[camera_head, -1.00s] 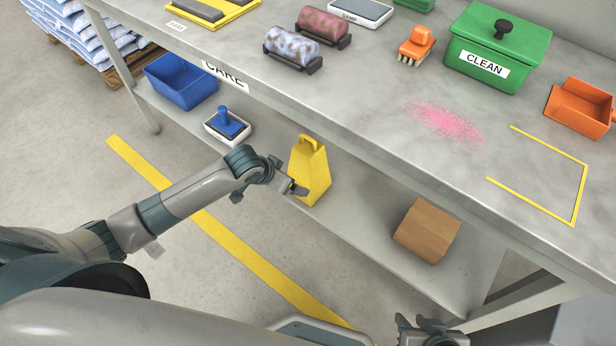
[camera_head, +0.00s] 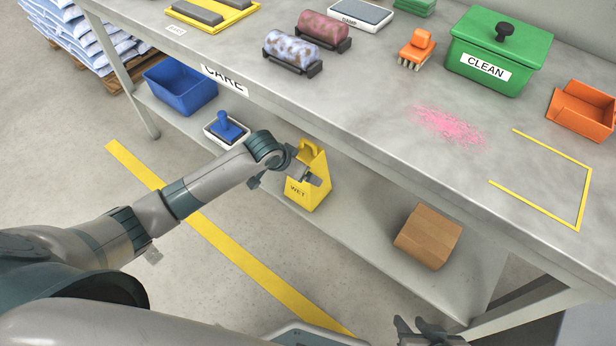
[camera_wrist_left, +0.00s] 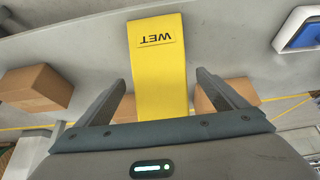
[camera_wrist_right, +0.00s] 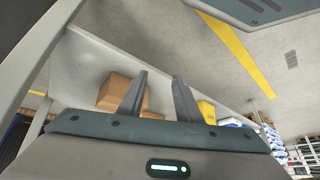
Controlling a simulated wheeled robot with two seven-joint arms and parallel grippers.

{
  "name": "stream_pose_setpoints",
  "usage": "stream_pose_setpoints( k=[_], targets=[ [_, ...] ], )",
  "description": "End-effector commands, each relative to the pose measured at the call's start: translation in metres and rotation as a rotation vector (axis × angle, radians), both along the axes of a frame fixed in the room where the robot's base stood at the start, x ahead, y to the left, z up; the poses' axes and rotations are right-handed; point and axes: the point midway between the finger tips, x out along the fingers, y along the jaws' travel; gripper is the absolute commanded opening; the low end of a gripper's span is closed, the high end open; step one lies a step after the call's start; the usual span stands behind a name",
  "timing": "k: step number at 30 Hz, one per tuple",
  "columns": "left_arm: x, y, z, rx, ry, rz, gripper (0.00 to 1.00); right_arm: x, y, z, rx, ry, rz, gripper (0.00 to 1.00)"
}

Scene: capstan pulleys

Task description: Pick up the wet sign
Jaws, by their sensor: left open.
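The yellow wet sign (camera_head: 321,188), a wedge with a handle loop on top and a WET label, stands upright on the lower shelf under the table. My left gripper (camera_head: 287,183) is open in front of the sign and partly covers its face. In the left wrist view the sign (camera_wrist_left: 160,85) lies straight ahead, in line with the gap between the spread fingers (camera_wrist_left: 161,77). I cannot tell whether they touch it. My right gripper (camera_head: 422,328) is open and empty at the bottom edge; its fingers (camera_wrist_right: 160,75) show apart in its wrist view.
On the lower shelf (camera_head: 365,245), a cardboard box (camera_head: 428,236) stands right of the sign; a blue stamp on a white tray (camera_head: 227,128) and a blue bin (camera_head: 181,82) stand left. The tabletop (camera_head: 370,110) overhangs the shelf. The floor in front is clear, with a yellow line (camera_head: 240,260).

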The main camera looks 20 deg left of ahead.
Motion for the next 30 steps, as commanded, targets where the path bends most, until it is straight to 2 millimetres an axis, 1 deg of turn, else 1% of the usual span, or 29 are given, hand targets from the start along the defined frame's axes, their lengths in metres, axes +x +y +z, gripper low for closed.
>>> stream_pose_setpoints(
  k=[1,3,13,17,28,30],
  targets=[
    [0.005,-0.001,0.0,0.0,0.0,0.001,0.92,0.0,0.001,0.0,0.003,-0.004,0.001,0.31],
    [0.008,-0.003,0.0,0.0,0.0,0.001,0.92,0.001,0.002,0.0,0.006,-0.007,0.001,0.31],
    [0.008,-0.003,0.0,0.0,0.0,0.0,0.92,0.0,0.003,0.001,0.009,-0.008,0.002,0.31],
    [0.013,-0.005,0.0,0.0,0.0,0.001,0.92,0.0,0.003,0.0,0.01,-0.01,0.002,0.31],
    [0.056,-0.021,0.0,0.0,0.0,0.0,0.92,0.005,0.013,0.001,0.04,-0.057,0.011,0.31],
    [0.057,-0.021,-0.008,0.001,0.002,0.0,0.92,0.005,0.016,0.001,0.047,-0.065,0.013,0.31]
  ],
)
